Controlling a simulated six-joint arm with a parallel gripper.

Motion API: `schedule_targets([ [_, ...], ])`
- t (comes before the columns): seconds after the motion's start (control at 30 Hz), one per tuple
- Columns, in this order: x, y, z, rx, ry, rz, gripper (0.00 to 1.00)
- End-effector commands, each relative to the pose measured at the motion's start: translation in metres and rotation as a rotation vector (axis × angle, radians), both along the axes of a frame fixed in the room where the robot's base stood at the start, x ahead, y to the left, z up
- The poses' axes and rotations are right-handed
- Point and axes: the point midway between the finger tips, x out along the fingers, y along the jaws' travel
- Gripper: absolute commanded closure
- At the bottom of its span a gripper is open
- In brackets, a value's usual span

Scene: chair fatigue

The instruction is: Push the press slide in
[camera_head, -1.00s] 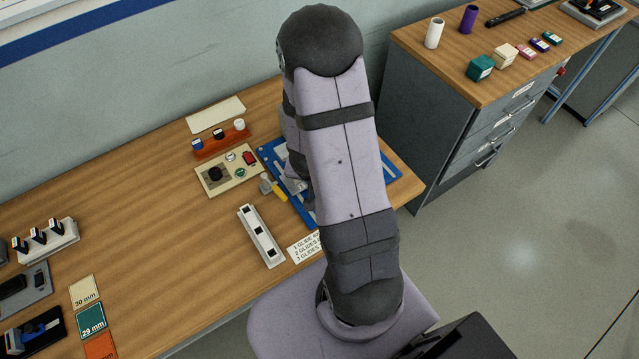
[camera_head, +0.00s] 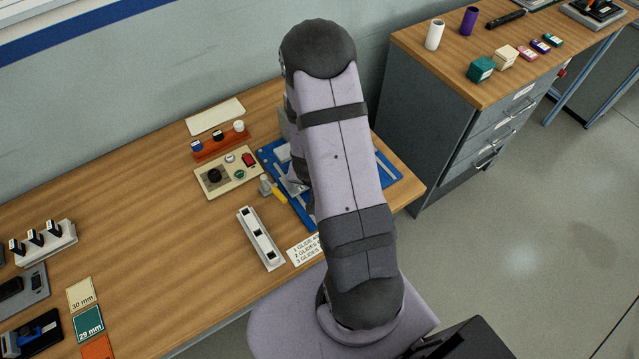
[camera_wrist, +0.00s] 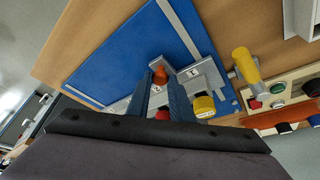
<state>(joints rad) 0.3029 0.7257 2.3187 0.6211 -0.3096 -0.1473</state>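In the wrist view, a grey metal fixture (camera_wrist: 182,80) lies on the blue board (camera_wrist: 125,50), with an orange-brown knob (camera_wrist: 160,75) and a yellow round part (camera_wrist: 204,106) on it. I cannot tell for sure which part is the press slide. My gripper (camera_wrist: 163,92) has its two dark blue fingers apart over the fixture. The orange knob and a red part show in the gap between them; contact cannot be judged. In the head view, my arm hides the gripper and most of the fixture; the blue board's right side (camera_head: 390,168) shows.
A yellow-handled tool (camera_head: 278,193) lies at the board's left edge. A grey drawer cabinet (camera_head: 430,125) stands right. The table's middle left is clear.

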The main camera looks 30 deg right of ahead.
Motion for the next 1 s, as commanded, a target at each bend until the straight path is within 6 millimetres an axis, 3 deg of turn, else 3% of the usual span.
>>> schedule_targets([
  [0.17,0.005,0.0,0.003,0.0,0.0,0.001,1.0],
  [0.53,0.044,-0.001,0.005,-0.002,-0.001,0.001,1.0],
  [0.9,0.051,-0.001,0.002,-0.003,-0.007,0.001,1.0],
  [0.93,0.051,-0.001,0.002,-0.004,-0.008,0.001,0.78],
  [1.0,0.051,-0.001,0.002,-0.004,-0.008,0.001,0.62],
])
